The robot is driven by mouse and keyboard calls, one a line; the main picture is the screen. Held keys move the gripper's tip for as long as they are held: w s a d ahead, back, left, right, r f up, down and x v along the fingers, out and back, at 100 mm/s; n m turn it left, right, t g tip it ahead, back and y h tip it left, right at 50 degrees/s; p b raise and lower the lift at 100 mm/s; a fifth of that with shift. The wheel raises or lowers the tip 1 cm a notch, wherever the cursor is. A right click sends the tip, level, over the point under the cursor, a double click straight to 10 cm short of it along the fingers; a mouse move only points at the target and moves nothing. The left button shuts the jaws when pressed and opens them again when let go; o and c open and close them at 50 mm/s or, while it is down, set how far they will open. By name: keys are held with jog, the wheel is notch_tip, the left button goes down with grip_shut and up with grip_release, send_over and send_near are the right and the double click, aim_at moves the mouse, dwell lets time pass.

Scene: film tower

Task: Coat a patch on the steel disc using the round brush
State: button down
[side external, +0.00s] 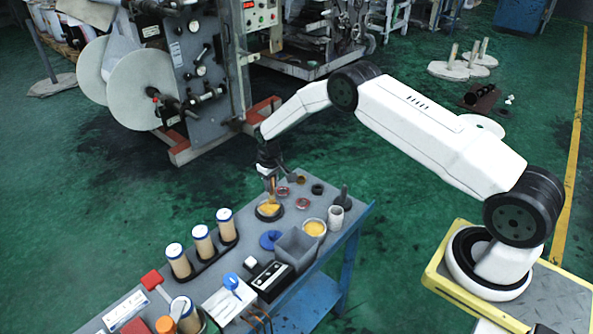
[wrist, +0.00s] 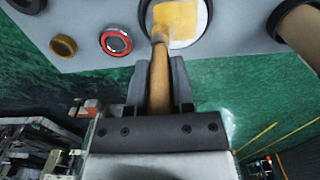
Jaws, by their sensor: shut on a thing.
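My gripper (side external: 271,172) is shut on the wooden handle of the round brush (side external: 272,187). The handle (wrist: 159,80) runs between both fingers (wrist: 159,64) in the wrist view and points away from me. The brush end is at the steel disc (wrist: 204,16), over the near edge of a yellow-orange patch (wrist: 174,20). I cannot tell for certain whether the bristles touch. The disc is pale with a dark surround, cut off by the top of the wrist view. In the side view the yellow patch (side external: 268,209) shows on the disc below my gripper.
A pot of yellow stuff (side external: 315,228) and a white cup (side external: 335,218) stand right of the disc.

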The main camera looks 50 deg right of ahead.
jog(key=shift+d, duration=0.5)
jog(key=shift+a, duration=3.2)
notch_tip(320, 180, up, 8)
jog(key=shift+s+d, duration=0.1)
